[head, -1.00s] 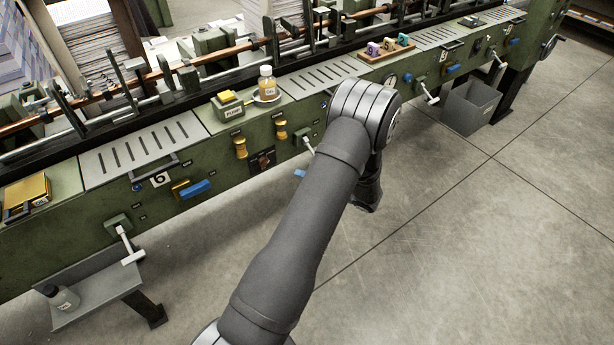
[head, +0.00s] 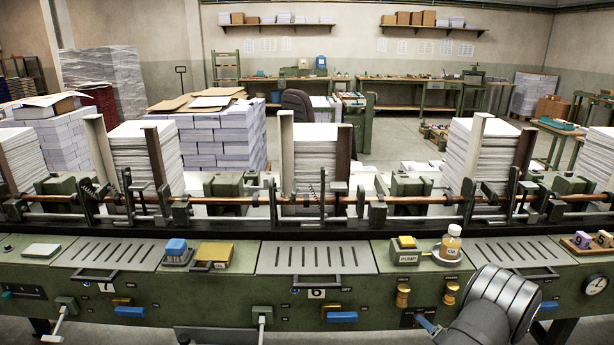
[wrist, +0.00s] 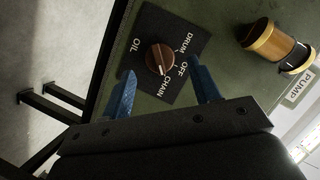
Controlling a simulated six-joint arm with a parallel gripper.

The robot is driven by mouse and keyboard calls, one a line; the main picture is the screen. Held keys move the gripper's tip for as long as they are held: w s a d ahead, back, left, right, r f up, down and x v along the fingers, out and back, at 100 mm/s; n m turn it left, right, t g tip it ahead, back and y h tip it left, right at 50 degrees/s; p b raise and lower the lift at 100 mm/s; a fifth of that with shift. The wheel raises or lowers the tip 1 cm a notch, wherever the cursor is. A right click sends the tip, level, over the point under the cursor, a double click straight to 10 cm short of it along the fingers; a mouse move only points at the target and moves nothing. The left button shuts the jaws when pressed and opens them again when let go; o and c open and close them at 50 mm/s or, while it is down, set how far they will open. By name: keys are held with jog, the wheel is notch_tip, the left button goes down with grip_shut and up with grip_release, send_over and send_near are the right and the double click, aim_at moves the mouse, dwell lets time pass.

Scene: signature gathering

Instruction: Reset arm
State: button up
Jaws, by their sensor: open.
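My gripper (wrist: 165,92) shows in the wrist view with two blue fingers spread apart and nothing between them. It faces a brown rotary knob (wrist: 160,58) on a black plate marked OIL, DRUM, OFF and CHAIN. The knob stands beyond the fingertips, and I see no contact. In the head view my arm (head: 490,310) reaches in at the lower right in front of the green machine.
Above are the yellow PUMP button (head: 407,242) and an oil bottle (head: 451,243) on a dish. Paper stacks (head: 478,155) stand behind the rail.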

jog(key=shift+x, duration=1.1)
jog(key=shift+s, duration=0.1)
jog(key=v, duration=1.7)
jog(key=w+a+f+n+h, duration=0.2)
jog(key=w+n, duration=0.3)
jog(key=w, duration=0.3)
jog(key=w+a+f+n+h, duration=0.2)
jog(key=w+a+n+h, duration=0.2)
jog(key=w, duration=0.4)
jog(key=shift+a+n+g+h, duration=0.3)
jog(key=shift+n+h, duration=0.3)
jog(key=shift+n, duration=0.4)
